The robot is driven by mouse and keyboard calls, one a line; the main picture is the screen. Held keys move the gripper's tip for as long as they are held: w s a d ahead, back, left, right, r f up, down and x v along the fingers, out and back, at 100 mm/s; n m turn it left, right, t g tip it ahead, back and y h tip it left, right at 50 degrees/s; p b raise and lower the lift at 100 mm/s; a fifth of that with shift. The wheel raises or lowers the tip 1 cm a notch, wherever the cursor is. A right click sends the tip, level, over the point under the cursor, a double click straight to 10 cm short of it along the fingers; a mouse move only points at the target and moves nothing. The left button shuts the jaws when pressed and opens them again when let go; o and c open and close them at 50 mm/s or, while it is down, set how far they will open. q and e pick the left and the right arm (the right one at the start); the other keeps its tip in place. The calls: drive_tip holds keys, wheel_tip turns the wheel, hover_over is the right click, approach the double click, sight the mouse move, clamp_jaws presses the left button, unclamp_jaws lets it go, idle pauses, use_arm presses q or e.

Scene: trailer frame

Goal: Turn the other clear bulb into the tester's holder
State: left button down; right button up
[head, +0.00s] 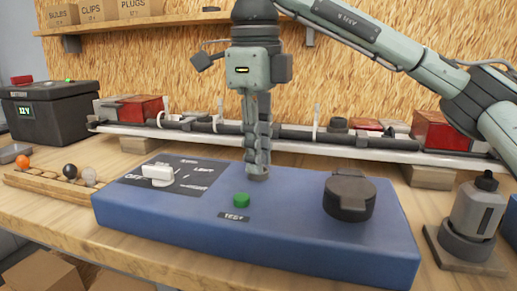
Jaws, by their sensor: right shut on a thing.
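The blue tester (300,240) lies on the bench in front of me. My right gripper (258,165) points straight down over the back middle of its top, with its fingers shut. It seems to be closed on a clear bulb, which the fingers hide almost fully. The tester's holder seems to be right under the fingertips and is mostly hidden; I cannot tell how the bulb sits in it. A clear, greyish bulb (89,177) stands in the wooden rack (45,190) at left. My left gripper is not in view.
The tester carries a white switch (158,175), a green button (241,200) and a black round part (349,197). An orange ball (22,161) and a black ball (70,170) are in the rack. A light bar (300,140) with red lamps runs behind. A grey device (474,215) stands right.

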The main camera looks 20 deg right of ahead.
drive_tip(key=shift+m, duration=1.1)
drive_tip(key=o, duration=1.2)
drive_tip(key=shift+o, duration=0.2)
wheel_tip(320, 180, up, 5)
drive_tip(key=p, duration=0.4)
drive_tip(key=shift+f+p, duration=0.15)
drive_tip(key=shift+p, duration=0.2)
drive_tip(key=shift+r, duration=1.15)
drive_tip(key=shift+a, duration=0.1)
